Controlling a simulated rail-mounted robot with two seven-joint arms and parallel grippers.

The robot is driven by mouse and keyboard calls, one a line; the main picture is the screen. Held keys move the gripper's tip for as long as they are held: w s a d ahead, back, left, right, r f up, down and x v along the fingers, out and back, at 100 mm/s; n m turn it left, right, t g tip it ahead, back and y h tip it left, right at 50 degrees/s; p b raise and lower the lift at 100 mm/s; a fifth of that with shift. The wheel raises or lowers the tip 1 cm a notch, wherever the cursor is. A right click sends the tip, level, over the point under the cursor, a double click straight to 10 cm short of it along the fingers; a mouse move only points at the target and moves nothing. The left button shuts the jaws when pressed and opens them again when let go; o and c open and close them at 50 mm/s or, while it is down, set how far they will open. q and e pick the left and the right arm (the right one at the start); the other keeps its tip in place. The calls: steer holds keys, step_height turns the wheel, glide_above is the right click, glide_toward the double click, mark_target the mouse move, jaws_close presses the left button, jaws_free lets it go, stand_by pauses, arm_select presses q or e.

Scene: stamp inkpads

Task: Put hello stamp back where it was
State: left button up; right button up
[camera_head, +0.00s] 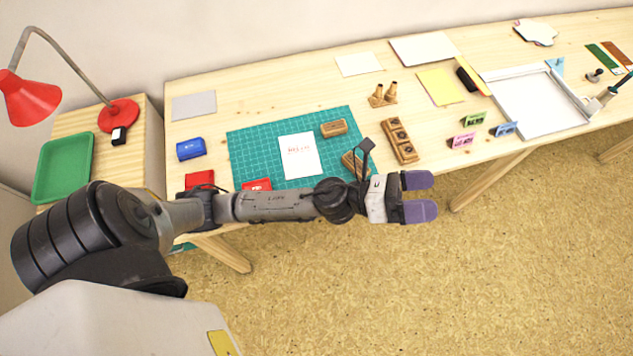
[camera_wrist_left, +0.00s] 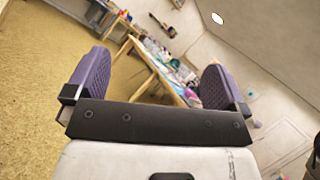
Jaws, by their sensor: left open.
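A wooden stamp block (camera_head: 334,128) lies on the green cutting mat (camera_head: 240,145), at the upper right of a white paper (camera_head: 300,158) with red print that seems to read hello. A second wooden block (camera_head: 352,160) lies near the mat's right edge, partly hidden by my arm. I cannot tell which one is the hello stamp. A wooden holder (camera_head: 399,140) with several dark-marked spots stands just right of the mat. My left gripper (camera_head: 434,195) is open and empty, past the table's front edge; its purple fingers also show apart in the left wrist view (camera_wrist_left: 156,64).
A blue inkpad (camera_head: 191,149) and red inkpads (camera_head: 200,179) (camera_head: 257,185) lie left and front of the mat. Wooden handled stamps (camera_head: 382,95) stand behind the holder. Small coloured cards (camera_head: 463,140) and a white tray (camera_head: 535,103) are to the right.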

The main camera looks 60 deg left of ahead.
arm_select(q)
steer(key=s+a+f+n+g+y, duration=0.15)
steer(key=a+f+n+y, duration=0.45)
steer(key=n, duration=0.6)
steer(key=s+a+f+n+g+y, duration=0.1)
steer(key=s+a+f+n+y, duration=0.25)
steer(key=f+n+y, duration=0.65)
steer(key=s+f+n+g, duration=0.2)
steer(key=s+n+g, duration=0.1)
steer(key=s, duration=0.3)
steer(key=s+a+f+n+g+h, duration=0.1)
steer(key=s+f+n+g, duration=0.2)
steer(key=s+n+g, duration=0.1)
steer(key=s+f+n+g+h, duration=0.1)
steer(key=s+f+n+g, duration=0.2)
steer(key=s, duration=0.5)
steer(key=n+g, duration=0.1)
steer(key=n, duration=0.1)
steer(key=shift+s+a+n, duration=0.15)
steer(key=shift+a+n, duration=0.05)
steer(key=shift+n, duration=0.2)
steer(key=shift+g, duration=0.25)
